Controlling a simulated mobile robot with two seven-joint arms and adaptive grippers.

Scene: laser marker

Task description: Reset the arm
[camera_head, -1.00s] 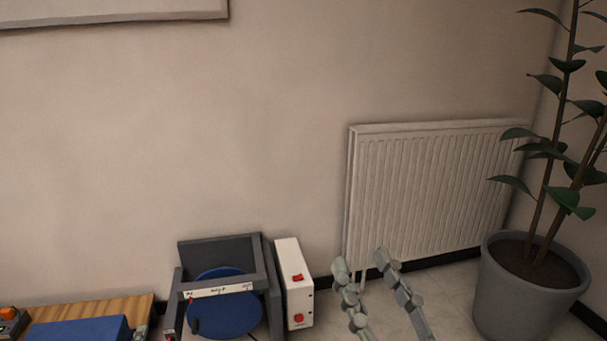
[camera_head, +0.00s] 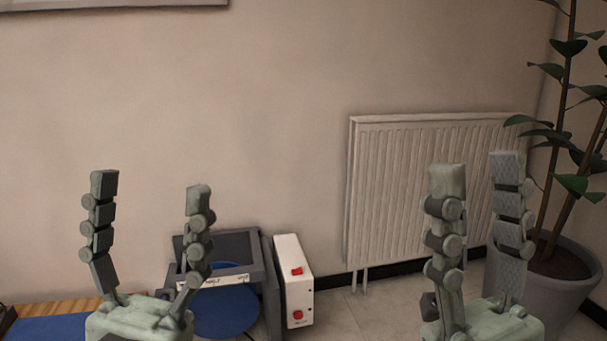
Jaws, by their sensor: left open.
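My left gripper (camera_head: 148,185) is raised on the left, fingers pointing up and wide apart, empty. Its right finger covers part of the laser marker (camera_head: 255,270), a dark grey frame with a blue round plate (camera_head: 228,312) and a white label strip. My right gripper (camera_head: 477,165) is raised on the right in front of the radiator, its two fingers up and apart with nothing between them. The lower arms are out of the picture.
A white box with red switches (camera_head: 293,280) stands right of the marker. A blue object (camera_head: 55,328) lies on a wooden surface (camera_head: 60,306) at the lower left. A white radiator (camera_head: 390,190) is on the wall. A potted plant (camera_head: 545,290) stands at the right, partly behind my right gripper.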

